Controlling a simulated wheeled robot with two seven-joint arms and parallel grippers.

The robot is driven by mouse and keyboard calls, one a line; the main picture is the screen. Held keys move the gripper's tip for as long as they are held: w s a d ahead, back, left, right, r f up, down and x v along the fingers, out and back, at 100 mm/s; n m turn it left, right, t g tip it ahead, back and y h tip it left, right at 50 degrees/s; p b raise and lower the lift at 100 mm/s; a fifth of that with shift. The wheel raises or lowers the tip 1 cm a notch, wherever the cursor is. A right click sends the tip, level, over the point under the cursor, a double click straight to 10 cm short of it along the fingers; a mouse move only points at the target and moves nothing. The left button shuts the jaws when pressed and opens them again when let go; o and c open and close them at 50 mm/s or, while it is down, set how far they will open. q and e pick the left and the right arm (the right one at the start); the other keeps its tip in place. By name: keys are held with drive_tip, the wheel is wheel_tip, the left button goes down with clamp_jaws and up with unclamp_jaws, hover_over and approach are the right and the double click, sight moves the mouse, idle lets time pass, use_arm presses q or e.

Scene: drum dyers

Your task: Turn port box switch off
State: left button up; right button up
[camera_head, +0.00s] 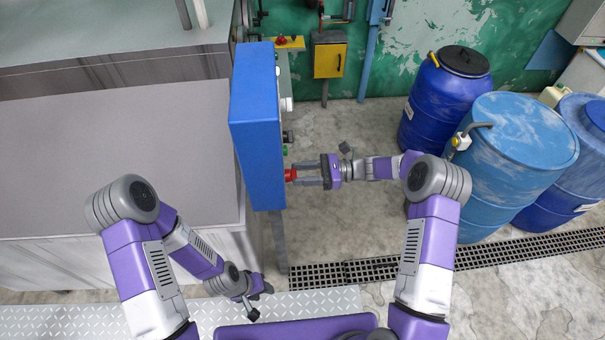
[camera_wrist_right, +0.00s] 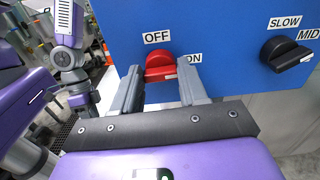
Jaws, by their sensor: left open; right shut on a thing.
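The blue port box (camera_head: 257,130) stands upright left of my right arm in the head view; its panel (camera_wrist_right: 225,40) fills the top of the right wrist view. Its red switch (camera_wrist_right: 157,65) sits between an "OFF" label at upper left and an "ON" label at lower right. A pale mark on the switch lies toward "ON". My right gripper (camera_wrist_right: 162,88) is shut on the red switch, one finger on each side; this also shows in the head view (camera_head: 290,174). My left gripper (camera_head: 264,292) is open and empty, low in front of the box.
A black knob (camera_wrist_right: 287,53) marked "SLOW" and "MID" is right of the red switch. A grey-topped counter (camera_head: 110,150) stands left of the box. Blue drums (camera_head: 520,150) stand at the right. Floor between box and drums is clear around my right arm.

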drive_tip(key=shift+s+f+n+b, duration=0.1)
drive_tip(key=shift+f+n+b, duration=0.05)
drive_tip(key=shift+n+b, duration=4.85)
drive_tip(key=shift+s+f+n+b, duration=0.15)
drive_tip(key=shift+n+b, duration=3.75)
drive_tip(key=shift+b, duration=2.1)
drive_tip(key=o, duration=1.1)
drive_tip(key=shift+c, duration=0.2)
drive_tip(key=d, duration=0.7)
drive_tip(key=shift+d+p, duration=0.3)
drive_tip(key=shift+p, duration=0.1)
